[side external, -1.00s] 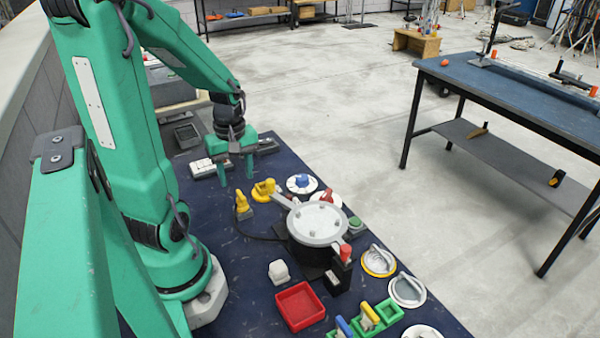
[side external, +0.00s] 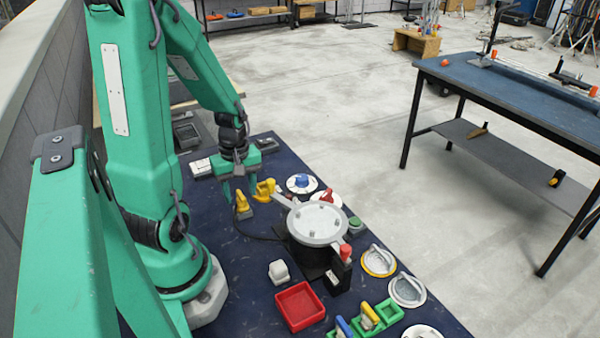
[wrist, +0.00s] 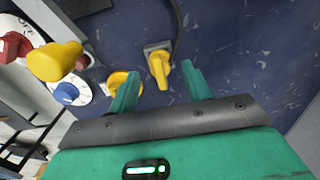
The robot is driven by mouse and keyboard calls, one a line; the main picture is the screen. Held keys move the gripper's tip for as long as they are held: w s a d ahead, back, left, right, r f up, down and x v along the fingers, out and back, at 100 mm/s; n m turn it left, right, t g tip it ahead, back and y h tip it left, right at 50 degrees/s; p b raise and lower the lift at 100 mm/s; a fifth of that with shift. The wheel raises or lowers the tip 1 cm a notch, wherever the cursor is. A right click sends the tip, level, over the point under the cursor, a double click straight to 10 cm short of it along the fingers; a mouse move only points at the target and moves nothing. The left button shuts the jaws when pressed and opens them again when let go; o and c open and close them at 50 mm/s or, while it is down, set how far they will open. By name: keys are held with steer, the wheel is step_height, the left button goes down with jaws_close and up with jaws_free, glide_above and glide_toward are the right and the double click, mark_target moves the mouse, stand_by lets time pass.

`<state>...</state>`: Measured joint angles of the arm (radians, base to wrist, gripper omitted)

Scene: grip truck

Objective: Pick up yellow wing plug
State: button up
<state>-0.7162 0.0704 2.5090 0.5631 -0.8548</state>
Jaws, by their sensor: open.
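Two yellow pieces stand close together on the dark blue mat. One is an upright yellow piece on a small grey base (side external: 242,204); in the wrist view this yellow piece (wrist: 159,68) appears between my fingertips. The other is a yellow piece with a rounded base (side external: 265,188), to its right; its round base (wrist: 119,82) is partly hidden by my left finger in the wrist view. I cannot tell for sure which is the wing plug. My gripper (side external: 240,186) is open and empty, close behind both pieces. Contact is not visible.
A round grey-topped device (side external: 317,224) stands to the right, with a black cable running to the grey base. A blue-knobbed white dial (side external: 301,184) and a red-knobbed dial (side external: 326,197) are beyond. A white block (side external: 279,272) and red tray (side external: 299,306) are nearer the camera.

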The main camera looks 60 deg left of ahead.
steer(key=shift+f, duration=0.9)
steer(key=shift+c, duration=0.4)
jaws_close()
